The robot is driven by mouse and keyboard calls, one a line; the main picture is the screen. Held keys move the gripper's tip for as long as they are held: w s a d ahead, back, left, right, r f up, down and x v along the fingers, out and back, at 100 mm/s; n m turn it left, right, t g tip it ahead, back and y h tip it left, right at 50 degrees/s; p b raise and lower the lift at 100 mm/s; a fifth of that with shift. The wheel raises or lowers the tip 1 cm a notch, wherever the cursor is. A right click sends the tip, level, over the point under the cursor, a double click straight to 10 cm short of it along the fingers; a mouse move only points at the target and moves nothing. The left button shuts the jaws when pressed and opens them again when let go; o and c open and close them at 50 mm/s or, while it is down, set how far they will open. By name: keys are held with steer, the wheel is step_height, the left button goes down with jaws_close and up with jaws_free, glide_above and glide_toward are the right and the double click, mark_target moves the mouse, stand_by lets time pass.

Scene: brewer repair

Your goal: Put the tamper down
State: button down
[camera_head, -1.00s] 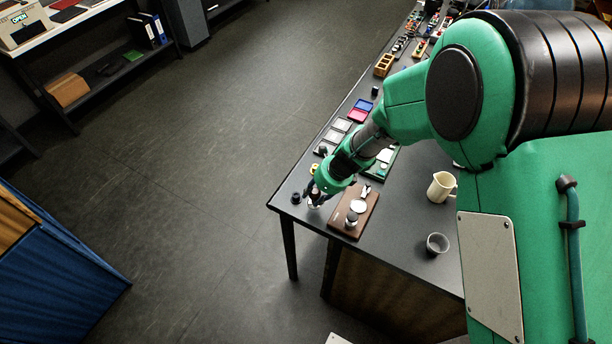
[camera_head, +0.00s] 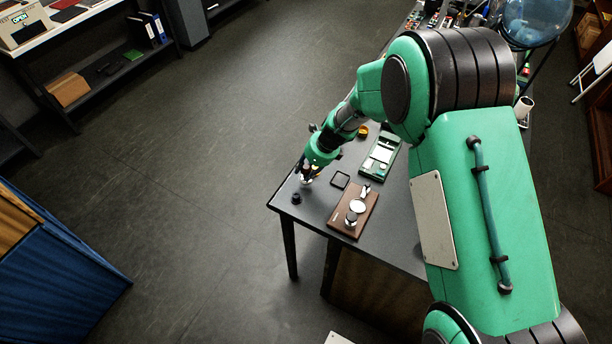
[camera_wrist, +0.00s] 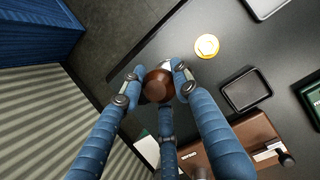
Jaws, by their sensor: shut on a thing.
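My gripper (camera_head: 308,174) is over the near left corner of the dark table (camera_head: 317,208). In the wrist view its blue fingers are closed around the round brown knob of the tamper (camera_wrist: 157,88). A little bright metal shows beside the knob. In the head view the tamper is mostly hidden by the fingers, with a small pale part (camera_head: 306,181) below them close to the tabletop. I cannot tell whether its base touches the table.
A brown board (camera_head: 341,222) with metal parts lies to the right. A black square tray (camera_wrist: 245,88) and a yellow disc (camera_wrist: 207,46) are close by. A small black cylinder (camera_head: 296,198) stands at the corner. A green device (camera_head: 381,155) sits farther back.

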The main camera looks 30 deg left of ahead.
mark_target(306, 176)
steer(key=shift+f, duration=1.7)
steer(key=shift+f, duration=0.15)
steer(key=c, duration=1.3)
jaws_free()
steer(key=v, duration=1.2)
